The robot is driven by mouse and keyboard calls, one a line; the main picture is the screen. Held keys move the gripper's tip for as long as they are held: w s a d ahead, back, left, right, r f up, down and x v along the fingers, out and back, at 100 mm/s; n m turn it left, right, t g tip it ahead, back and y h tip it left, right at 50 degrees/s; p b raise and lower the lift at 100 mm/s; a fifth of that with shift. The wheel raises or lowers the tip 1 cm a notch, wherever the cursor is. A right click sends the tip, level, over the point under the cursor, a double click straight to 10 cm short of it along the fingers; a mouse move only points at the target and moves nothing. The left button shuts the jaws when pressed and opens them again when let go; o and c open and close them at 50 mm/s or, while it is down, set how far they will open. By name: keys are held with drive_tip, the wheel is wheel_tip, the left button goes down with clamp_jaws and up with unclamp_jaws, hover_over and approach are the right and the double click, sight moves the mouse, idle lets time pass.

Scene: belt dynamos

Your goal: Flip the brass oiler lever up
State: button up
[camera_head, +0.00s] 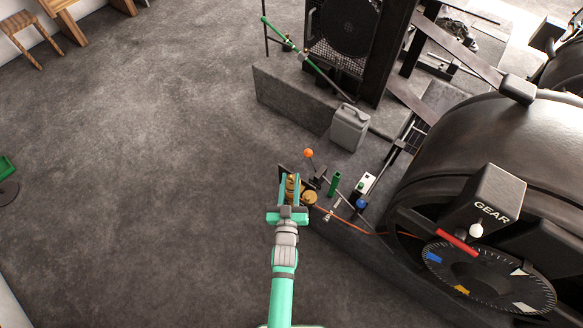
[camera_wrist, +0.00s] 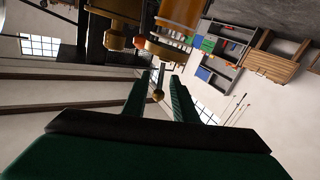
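The brass oiler shows in the head view as a brass body (camera_head: 292,188) between my gripper's fingers, with a round brass part (camera_head: 309,198) just right of them. In the wrist view its brass and amber parts (camera_wrist: 125,14) fill the top, beyond the fingertips. A thin lever with a small brass ball end (camera_wrist: 158,96) shows between the two green fingers in the wrist view. My gripper (camera_head: 290,180) is open, with a gap on both sides of the ball in the wrist view (camera_wrist: 160,76). I cannot tell whether a finger touches the lever.
An orange-knobbed lever (camera_head: 308,153), a green cylinder (camera_head: 334,184) and a small switch box (camera_head: 365,183) stand close by. A grey jerrycan (camera_head: 349,128) is behind them. The large dark machine (camera_head: 480,150) with a gear dial fills the right.

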drive_tip(key=shift+w+d, duration=0.2)
drive_tip(key=shift+w, duration=2.55)
clamp_jaws()
